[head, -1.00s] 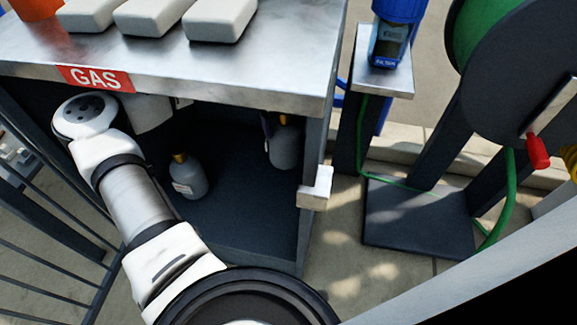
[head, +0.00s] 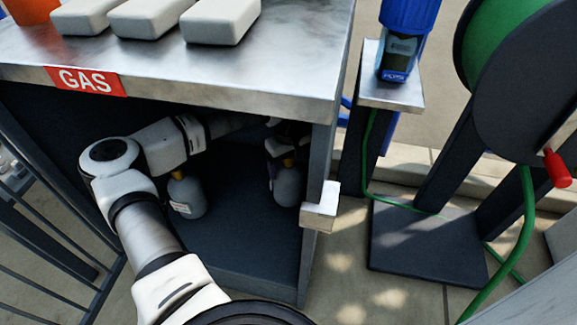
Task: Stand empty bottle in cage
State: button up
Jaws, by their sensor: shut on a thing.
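The cage is the dark open-fronted cabinet under the metal counter, with a dark floor (head: 238,245) and a red GAS label (head: 86,81). A grey bottle with a yellow neck and a pale label (head: 187,198) stands inside at the left. A second grey bottle (head: 288,186) is inside at the right, near the right post. My gripper (head: 287,150) is above this right bottle and shut on its top; the fingers are dark and partly hidden in shadow. The bottle looks upright. I cannot tell whether its base touches the floor.
My arm reaches in under the counter's front edge (head: 170,88). A white latch block (head: 320,207) sticks out from the right post. Railings (head: 45,235) stand at the left. A hose reel (head: 520,80) and a small stand (head: 392,95) are to the right.

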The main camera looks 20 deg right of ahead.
jog(key=shift+r, duration=0.1)
jog(key=o, duration=2)
notch_tip(320, 180, up, 12)
jog(key=p, duration=0.4)
jog(key=shift+p, duration=0.3)
